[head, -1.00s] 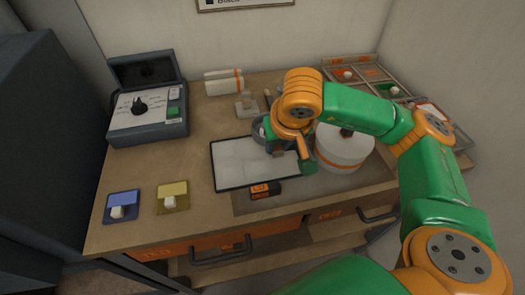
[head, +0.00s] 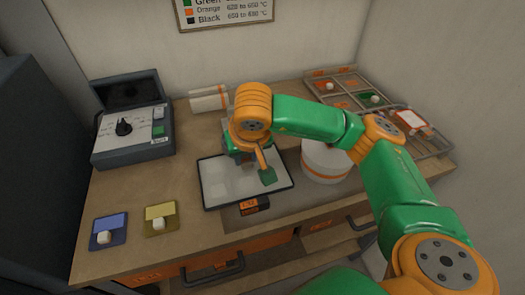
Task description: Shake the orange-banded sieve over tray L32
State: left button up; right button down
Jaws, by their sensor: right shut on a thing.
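Tray L32 (head: 222,202) is a shallow dark-rimmed tray with a pale floor, lying on the bench. Its black and orange label block (head: 255,206) stands at its front edge. Paler patches show on the left part of the tray floor. My right gripper (head: 254,166) is above the middle and back of the tray, with its fingers pointing down. My left gripper is out of view.
A white round container with an orange band (head: 325,163) stands close to the tray's right. A grey control box (head: 134,135) is at the back left. Blue (head: 108,229) and yellow (head: 160,219) holders sit at the front left. A divided rack (head: 357,92) is at the back right.

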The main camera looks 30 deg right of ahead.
jog(key=w+a, duration=0.2)
jog(key=a, duration=0.7)
jog(key=s+d+b, duration=0.4)
jog(key=d+b, duration=0.1)
jog(key=d, duration=1.1)
jog(key=shift+d, duration=0.4)
jog(key=shift+w, duration=0.1)
notch_tip(320, 180, up, 5)
jog(key=p, duration=0.4)
